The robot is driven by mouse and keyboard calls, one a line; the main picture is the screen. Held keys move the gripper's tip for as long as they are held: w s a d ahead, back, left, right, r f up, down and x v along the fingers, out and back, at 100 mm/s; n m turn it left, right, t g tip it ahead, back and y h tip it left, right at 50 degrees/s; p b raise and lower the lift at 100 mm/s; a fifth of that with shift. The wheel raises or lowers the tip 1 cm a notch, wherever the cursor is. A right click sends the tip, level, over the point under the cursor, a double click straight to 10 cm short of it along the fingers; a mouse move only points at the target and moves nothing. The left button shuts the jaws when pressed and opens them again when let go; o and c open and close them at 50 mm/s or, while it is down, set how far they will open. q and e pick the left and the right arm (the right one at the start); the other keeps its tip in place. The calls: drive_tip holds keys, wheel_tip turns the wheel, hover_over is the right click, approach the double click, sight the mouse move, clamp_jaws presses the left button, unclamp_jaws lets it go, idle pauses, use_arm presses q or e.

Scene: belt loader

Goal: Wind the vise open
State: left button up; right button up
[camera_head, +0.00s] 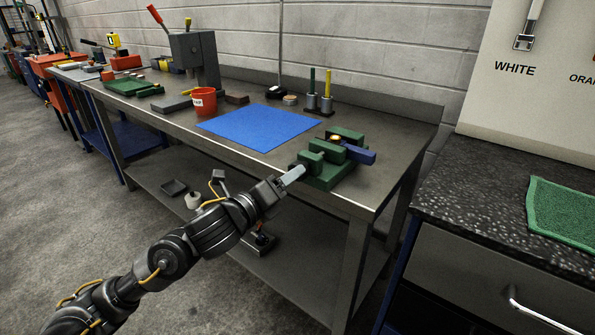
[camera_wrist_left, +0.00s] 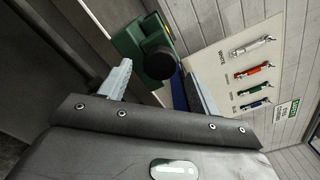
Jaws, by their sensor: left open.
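The green vise (camera_head: 322,170) sits near the right front corner of the steel workbench in the head view. A blue part (camera_head: 361,154) sticks out on its right side, and a small brass-coloured round piece (camera_head: 335,140) shows between its green blocks. My left gripper (camera_head: 296,174) is at the vise's front left side. In the left wrist view the gripper (camera_wrist_left: 160,88) is open, with a dark round knob (camera_wrist_left: 160,62) on the green vise between and just beyond its fingers. I cannot tell whether the fingers touch the knob. My right gripper is not in view.
A blue mat (camera_head: 258,127) lies left of the vise, with a red cup (camera_head: 204,101) beyond it. Pegs on a stand (camera_head: 319,103) are behind. A speckled counter (camera_head: 480,215) with a green mat (camera_head: 565,212) stands right, across a gap. A lower shelf (camera_head: 285,245) runs beneath the bench.

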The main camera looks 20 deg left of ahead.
sight(297, 180)
use_arm(q)
drive_tip(key=shift+x, duration=2.35)
drive_tip(key=shift+a, duration=0.1)
drive_tip(key=c, duration=1)
